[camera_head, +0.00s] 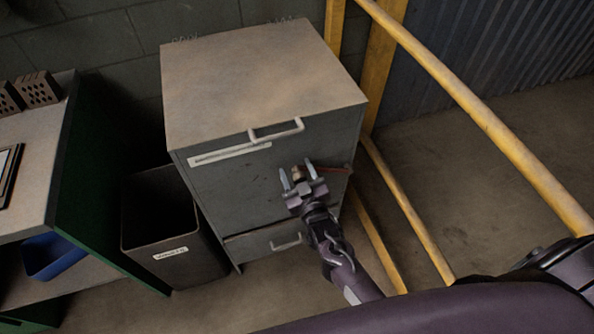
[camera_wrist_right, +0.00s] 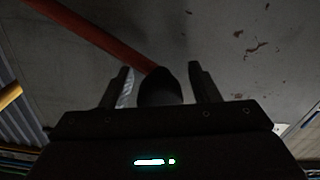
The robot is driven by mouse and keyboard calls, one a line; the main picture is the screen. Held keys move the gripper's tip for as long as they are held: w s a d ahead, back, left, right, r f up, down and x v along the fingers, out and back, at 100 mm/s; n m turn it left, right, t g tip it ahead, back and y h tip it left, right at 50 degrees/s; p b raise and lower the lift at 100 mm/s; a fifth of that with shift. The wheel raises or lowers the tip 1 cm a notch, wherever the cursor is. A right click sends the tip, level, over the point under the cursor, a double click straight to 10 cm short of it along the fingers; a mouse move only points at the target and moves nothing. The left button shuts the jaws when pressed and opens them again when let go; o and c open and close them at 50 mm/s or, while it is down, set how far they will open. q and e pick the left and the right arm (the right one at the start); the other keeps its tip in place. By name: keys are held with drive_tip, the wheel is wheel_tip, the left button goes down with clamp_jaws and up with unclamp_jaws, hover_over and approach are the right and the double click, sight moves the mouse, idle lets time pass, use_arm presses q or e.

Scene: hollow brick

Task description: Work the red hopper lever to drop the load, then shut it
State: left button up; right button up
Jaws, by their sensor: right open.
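The grey hopper cabinet (camera_head: 225,85) stands against the wall, with a pale bar handle on its upper front. The red lever (camera_head: 336,169) shows as a thin bar across the right part of its front, partly hidden by my gripper. My right gripper (camera_head: 299,174) is open at the front, with the lever's end knob between its fingers. In the right wrist view the red lever (camera_wrist_right: 98,34) runs from upper left to a dark round knob (camera_wrist_right: 160,86) between the two fingertips. I cannot tell whether either finger touches it. My left gripper is not in view.
A lower drawer (camera_head: 270,240) with a pale handle is at the cabinet's base. A dark bin (camera_head: 165,225) stands left of it. A workbench (camera_head: 40,135) with hollow bricks (camera_head: 37,89) and a blue tray (camera_head: 52,255) is further left. Yellow rails (camera_head: 480,115) run along the right.

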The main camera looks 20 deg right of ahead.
clamp_jaws()
idle(0.3)
drive_tip(key=shift+a+f, duration=0.1)
drive_tip(key=shift+f, duration=0.05)
